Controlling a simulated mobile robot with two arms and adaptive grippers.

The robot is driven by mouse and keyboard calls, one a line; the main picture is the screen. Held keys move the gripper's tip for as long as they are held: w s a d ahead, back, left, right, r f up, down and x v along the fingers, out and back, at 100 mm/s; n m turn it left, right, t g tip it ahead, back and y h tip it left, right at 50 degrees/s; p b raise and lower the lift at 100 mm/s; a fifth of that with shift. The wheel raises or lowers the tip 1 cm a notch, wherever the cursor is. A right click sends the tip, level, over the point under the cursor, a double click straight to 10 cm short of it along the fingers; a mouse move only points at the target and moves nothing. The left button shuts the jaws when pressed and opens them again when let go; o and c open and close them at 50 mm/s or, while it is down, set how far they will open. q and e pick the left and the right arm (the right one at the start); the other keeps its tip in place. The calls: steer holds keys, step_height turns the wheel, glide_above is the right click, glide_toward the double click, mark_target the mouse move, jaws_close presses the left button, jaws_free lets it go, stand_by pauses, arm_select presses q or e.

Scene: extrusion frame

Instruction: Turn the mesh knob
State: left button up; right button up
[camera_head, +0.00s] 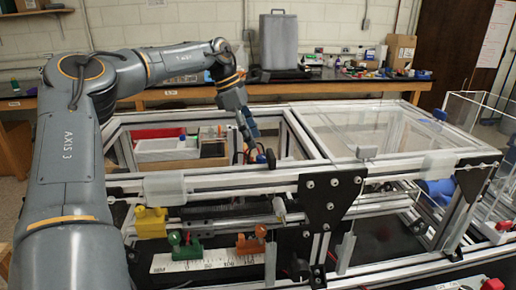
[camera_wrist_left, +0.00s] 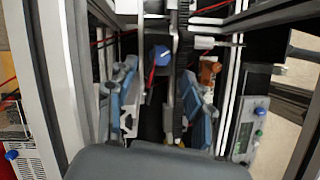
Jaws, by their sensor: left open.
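A blue round knob (camera_wrist_left: 160,55) shows in the left wrist view, between and beyond the two fingers. I cannot tell for certain that it is the mesh knob. My left gripper (camera_wrist_left: 162,95) is open, its blue-grey fingers apart with nothing held between them. In the head view my left gripper (camera_head: 250,138) points down at the frame's near rail, by a small dark round part (camera_head: 262,157). The gap between fingers and knob is hard to judge. My right gripper is not in view.
The aluminium extrusion frame (camera_head: 230,182) surrounds the gripper. Yellow (camera_head: 151,223), green (camera_head: 186,252) and orange (camera_head: 250,246) blocks sit by a white scale (camera_head: 207,260) at the front. An orange part (camera_wrist_left: 208,72) is close to the right finger. Clear panels (camera_head: 370,128) cover the right side.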

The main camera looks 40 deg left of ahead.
arm_select(q)
steer(key=v, duration=0.6)
steer(key=shift+r, duration=0.15)
